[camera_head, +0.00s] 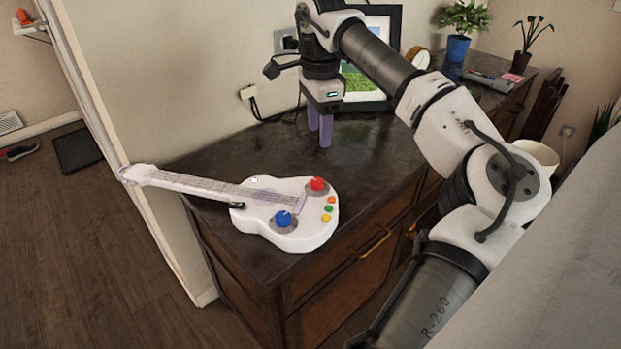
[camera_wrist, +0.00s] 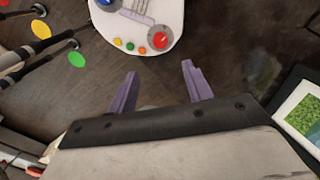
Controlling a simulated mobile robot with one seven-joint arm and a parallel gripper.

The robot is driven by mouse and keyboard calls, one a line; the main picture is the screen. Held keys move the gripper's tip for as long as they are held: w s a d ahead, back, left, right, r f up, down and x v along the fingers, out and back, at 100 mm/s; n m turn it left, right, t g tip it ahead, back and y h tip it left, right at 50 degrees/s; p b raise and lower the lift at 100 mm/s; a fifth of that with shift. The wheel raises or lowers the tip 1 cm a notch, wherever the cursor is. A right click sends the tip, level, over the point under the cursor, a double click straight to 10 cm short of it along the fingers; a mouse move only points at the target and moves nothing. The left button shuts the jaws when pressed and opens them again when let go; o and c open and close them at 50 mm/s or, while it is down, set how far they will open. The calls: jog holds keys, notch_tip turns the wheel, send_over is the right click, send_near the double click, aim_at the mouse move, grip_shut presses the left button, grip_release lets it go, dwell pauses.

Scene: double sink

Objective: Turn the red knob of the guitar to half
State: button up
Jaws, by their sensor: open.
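A white toy guitar (camera_head: 300,232) lies on the dark top of a wooden cabinet, its neck pointing left past the edge. Its red knob (camera_head: 318,184) is on the body's upper right, and a blue knob (camera_head: 283,218) is lower left of it. My gripper (camera_head: 320,132) points down above the cabinet top, behind the guitar and apart from it. In the wrist view my gripper's purple fingers (camera_wrist: 158,82) are spread with nothing between them. The red knob (camera_wrist: 160,40) shows ahead of the fingertips there, at the near end of the guitar body (camera_wrist: 145,18).
A framed picture (camera_head: 368,78) stands behind my gripper against the wall. A blue-potted plant (camera_head: 459,46) and other items stand at the far right of the cabinet (camera_head: 215,172). The top between my gripper and the guitar is clear.

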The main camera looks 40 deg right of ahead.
aim_at(317, 181)
notch_tip(317, 181, down, 13)
jog(key=shift+a+p, duration=0.1)
jog(key=shift+p, duration=0.2)
jog(key=c, duration=1)
